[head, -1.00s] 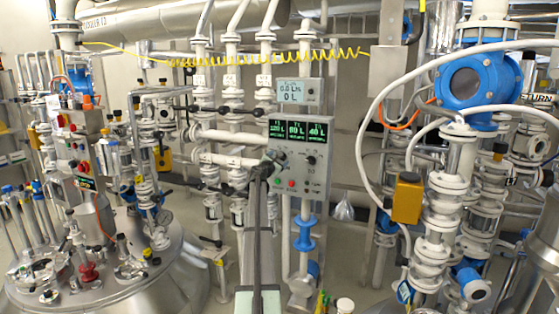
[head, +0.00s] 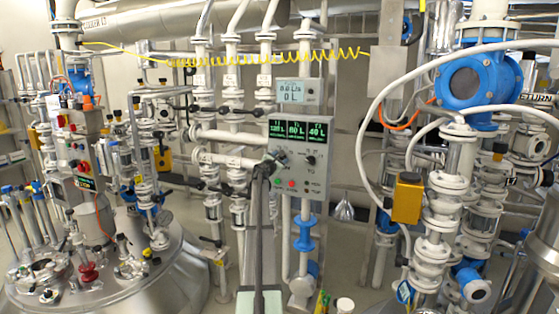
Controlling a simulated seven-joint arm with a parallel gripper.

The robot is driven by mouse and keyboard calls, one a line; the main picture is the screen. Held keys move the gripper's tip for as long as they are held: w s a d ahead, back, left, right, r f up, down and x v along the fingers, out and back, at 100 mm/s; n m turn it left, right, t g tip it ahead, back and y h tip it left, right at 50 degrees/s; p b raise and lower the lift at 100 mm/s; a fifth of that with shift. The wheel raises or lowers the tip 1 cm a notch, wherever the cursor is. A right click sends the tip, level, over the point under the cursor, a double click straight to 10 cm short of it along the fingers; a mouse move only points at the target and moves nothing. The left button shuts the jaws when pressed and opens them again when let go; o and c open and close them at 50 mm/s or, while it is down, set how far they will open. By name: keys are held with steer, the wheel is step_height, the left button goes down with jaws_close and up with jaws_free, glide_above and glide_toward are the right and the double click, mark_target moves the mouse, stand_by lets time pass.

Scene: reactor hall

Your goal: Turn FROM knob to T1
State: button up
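The grey control panel (head: 318,178) stands in the middle of the head view. It has three green-lit displays, marked T1, T2 and T3, reading about 120 L, 80 L and 40 L. A dark knob (head: 310,160) shows clearly on the panel's right part. The left knob, likely the FROM knob (head: 282,154), is partly hidden by my gripper. My gripper (head: 270,164) is at the end of my arm, at or very near that left knob. The fingers are too small to tell whether they grip it. The knob's pointer direction cannot be read.
Red and green buttons (head: 291,184) sit below the knobs. A smaller flow display (head: 298,91), reading 0 L, is mounted above. White pipes and valves (head: 230,135) stand close on the left. A yellow coiled hose (head: 240,60) hangs above. A steel vessel (head: 150,285) is at lower left.

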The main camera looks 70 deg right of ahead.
steer(key=shift+c, duration=0.4)
steer(key=shift+m, duration=3.9)
steer(key=o, duration=1)
steer(key=shift+o, duration=0.2)
